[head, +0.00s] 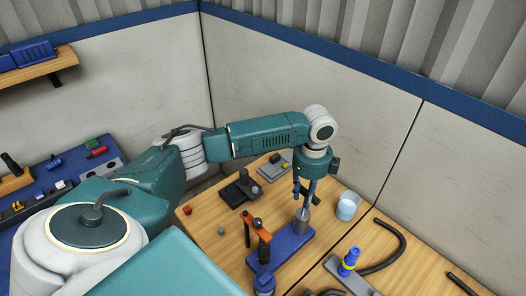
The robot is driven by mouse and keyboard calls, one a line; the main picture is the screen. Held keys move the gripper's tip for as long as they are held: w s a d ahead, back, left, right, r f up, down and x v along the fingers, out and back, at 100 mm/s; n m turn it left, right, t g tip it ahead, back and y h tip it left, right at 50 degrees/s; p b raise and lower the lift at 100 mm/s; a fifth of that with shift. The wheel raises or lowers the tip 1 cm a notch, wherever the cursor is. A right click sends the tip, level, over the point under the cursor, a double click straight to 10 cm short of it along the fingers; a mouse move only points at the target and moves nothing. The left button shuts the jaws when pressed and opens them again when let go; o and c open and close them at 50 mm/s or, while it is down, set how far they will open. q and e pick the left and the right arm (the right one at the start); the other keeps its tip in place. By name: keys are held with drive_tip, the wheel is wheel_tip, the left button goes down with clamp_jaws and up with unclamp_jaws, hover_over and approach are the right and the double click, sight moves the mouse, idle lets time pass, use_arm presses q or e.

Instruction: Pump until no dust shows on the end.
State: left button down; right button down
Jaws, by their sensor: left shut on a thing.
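My left gripper (304,191) points down over the wooden bench, its fingers closed at the top of a slim grey metal piece (302,219). That piece stands upright at the blue base plate (288,243); whether it is seated there or just above, I cannot tell. An orange-red handled lever tool (258,236) with dark parts stands at the left end of the blue plate. Any dust on an end is too small to see. My right gripper is out of view.
A clear cup (347,206) stands close right of my gripper. Black devices (240,188) and a grey box (273,167) lie behind. A thick black cable (388,250) curves on the right bench. A wall closes off the back. A blue panel with several small parts lies left.

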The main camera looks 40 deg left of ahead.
use_arm(q)
drive_tip(key=shift+w+d+r, duration=0.15)
drive_tip(key=shift+w+r, duration=0.2)
drive_tip(key=shift+r, duration=0.15)
drive_tip(key=shift+w, duration=0.1)
wheel_tip(320, 180, down, 6)
drive_tip(key=shift+f+b, duration=0.2)
drive_tip(key=shift+b, duration=0.85)
drive_tip(key=shift+f, duration=0.1)
